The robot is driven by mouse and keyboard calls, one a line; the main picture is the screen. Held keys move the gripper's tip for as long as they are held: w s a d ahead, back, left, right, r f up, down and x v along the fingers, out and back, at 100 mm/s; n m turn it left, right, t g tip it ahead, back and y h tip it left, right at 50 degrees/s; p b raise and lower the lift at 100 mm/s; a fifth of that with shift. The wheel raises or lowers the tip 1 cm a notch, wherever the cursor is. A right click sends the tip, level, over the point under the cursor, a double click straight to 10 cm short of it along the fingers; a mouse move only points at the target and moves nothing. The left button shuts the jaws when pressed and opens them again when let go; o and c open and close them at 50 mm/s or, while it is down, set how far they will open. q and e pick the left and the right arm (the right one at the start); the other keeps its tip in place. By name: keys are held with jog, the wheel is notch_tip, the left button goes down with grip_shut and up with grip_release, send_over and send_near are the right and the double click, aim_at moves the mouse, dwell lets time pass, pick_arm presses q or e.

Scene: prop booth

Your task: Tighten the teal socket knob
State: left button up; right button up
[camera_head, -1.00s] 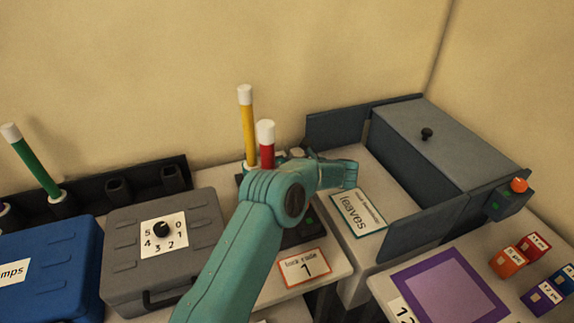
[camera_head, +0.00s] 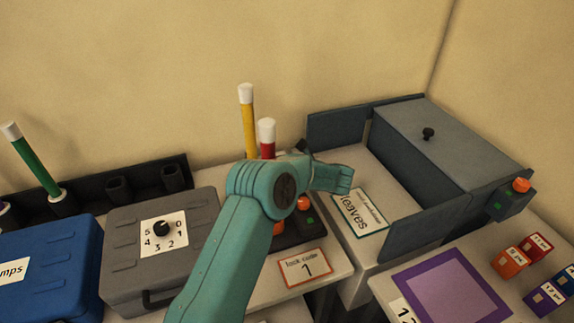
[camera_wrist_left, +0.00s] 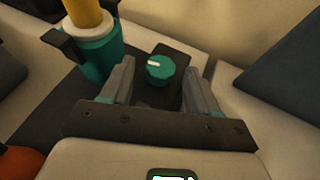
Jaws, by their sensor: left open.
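The teal socket knob (camera_wrist_left: 160,69) shows in the left wrist view. It has a pale pointer line and sits on a dark block beside a teal socket (camera_wrist_left: 101,52) that holds a yellow rod (camera_wrist_left: 85,12). My left gripper (camera_wrist_left: 159,84) is open, its two fingers to either side of the knob in the picture, with visible gaps. Whether the fingertips are level with the knob I cannot tell. In the head view, my left arm hides the knob and the gripper's fingers. The yellow rod (camera_head: 248,120) and a red rod (camera_head: 267,138) stand behind the arm. My right gripper is not in view.
A grey dial case (camera_head: 165,240) and a blue case (camera_head: 40,270) stand left. A grey bin with a "leaves" label (camera_head: 361,212) stands right of my arm.

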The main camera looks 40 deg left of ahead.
pick_arm(q)
jog(key=shift+d, duration=0.1)
jog(key=b+v, duration=0.1)
jog(key=v, duration=1.5)
jog(key=shift+b, duration=0.3)
jog(key=shift+s+d+r, duration=0.1)
jog(key=shift+r, duration=0.05)
